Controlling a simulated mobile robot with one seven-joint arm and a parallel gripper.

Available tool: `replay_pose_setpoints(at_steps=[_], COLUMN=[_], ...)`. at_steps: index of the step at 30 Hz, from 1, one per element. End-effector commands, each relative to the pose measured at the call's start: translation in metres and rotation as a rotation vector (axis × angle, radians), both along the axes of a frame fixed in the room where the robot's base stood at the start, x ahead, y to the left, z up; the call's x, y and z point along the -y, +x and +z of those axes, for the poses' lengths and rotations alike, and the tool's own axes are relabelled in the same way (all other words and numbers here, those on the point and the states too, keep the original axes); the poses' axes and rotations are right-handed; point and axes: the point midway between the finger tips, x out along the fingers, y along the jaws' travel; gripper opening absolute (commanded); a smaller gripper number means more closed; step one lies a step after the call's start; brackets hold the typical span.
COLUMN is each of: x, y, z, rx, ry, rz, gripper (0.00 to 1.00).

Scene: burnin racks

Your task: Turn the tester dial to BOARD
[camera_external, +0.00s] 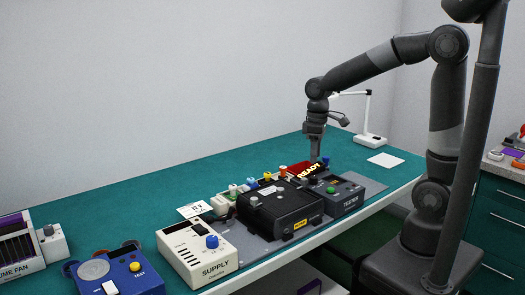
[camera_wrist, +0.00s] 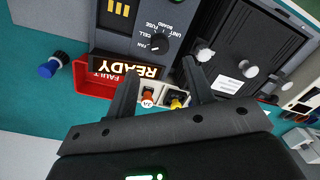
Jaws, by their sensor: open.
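The grey tester (camera_external: 348,204) stands at the right end of the bench equipment. In the wrist view, its panel (camera_wrist: 122,42) carries a round black dial (camera_wrist: 160,44) ringed by the labels FAN, CELL, FUSE, UNIT and BOARD. The dial's small white mark appears to be on its left side, towards FAN; it is small and hard to read. My gripper (camera_wrist: 160,68) is open and empty. Its fingertips are below the dial in the wrist view, apart from it. In the external view my gripper (camera_external: 315,157) points down behind the tester; the dial is not clear there.
The black fixture (camera_external: 285,208) with white knobs is left of the tester. A cream SUPPLY box (camera_external: 198,256) stands further left. A blue knob (camera_wrist: 50,67) lies past the sign.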

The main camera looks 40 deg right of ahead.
Motion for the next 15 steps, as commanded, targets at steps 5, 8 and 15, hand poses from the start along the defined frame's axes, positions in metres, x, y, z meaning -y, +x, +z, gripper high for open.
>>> replay_pose_setpoints(at_steps=[5, 8, 15], x=[-0.001, -0.002, -0.003], y=[-0.001, -0.002, -0.002], z=[-0.036, -0.053, -0.075], rx=[-0.004, -0.004, 0.0], ry=[-0.001, -0.001, 0.0], rz=[-0.001, -0.001, -0.002], gripper=[0.48, 0.48, 0.48])
